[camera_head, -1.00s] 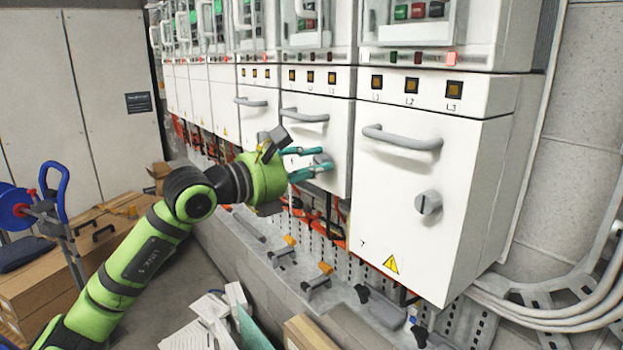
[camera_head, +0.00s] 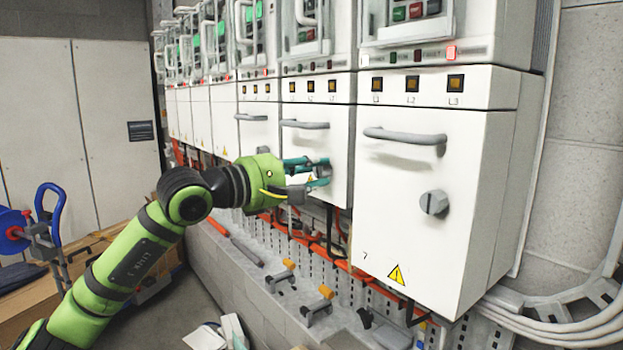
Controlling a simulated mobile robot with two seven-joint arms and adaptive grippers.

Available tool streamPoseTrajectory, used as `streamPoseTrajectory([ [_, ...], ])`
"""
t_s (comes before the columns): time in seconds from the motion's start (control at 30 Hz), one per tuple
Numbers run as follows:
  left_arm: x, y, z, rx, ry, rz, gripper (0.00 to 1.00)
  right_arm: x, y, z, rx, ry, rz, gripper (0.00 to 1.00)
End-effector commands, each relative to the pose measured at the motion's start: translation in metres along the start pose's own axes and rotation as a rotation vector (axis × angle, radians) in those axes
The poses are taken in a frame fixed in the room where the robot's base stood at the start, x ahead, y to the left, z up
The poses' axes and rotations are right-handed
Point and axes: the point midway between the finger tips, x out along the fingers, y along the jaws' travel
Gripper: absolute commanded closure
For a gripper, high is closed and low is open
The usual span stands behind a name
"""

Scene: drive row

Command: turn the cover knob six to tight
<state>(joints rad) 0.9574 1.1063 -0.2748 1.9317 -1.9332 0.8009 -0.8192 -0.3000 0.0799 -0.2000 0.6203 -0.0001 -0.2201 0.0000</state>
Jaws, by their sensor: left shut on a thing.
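The cover of unit six (camera_head: 338,135) is the white front panel just left of the nearest unit, with a grey handle near its top. Its grey knob (camera_head: 324,170) is partly hidden by my left gripper. My left gripper (camera_head: 316,173), with teal fingers on a green wrist, reaches in from the left and is shut on the knob. One finger shows above and one lower. The angle of the knob's grip bar cannot be made out. My right gripper is not in view.
The nearest unit, marked 7 (camera_head: 412,200), stands right of the gripper with its own knob (camera_head: 434,202) and handle (camera_head: 405,135). Orange cables (camera_head: 345,267) and small clamps (camera_head: 320,303) lie below. A blue reel cart (camera_head: 45,235) stands at the left.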

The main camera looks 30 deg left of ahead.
Motion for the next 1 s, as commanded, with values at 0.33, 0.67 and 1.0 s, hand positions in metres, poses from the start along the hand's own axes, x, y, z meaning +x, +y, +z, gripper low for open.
streamPoseTrajectory([
  [0.33,0.0000,-0.0002,0.0003,0.163,-0.002,0.001,1.00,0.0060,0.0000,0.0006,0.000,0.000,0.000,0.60],
  [0.67,0.0001,-0.0002,0.0005,0.202,-0.002,0.000,1.00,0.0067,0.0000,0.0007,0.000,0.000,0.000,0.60],
  [1.0,0.0002,-0.0006,0.0005,0.200,-0.002,-0.001,0.48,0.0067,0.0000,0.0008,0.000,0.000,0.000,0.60],
])
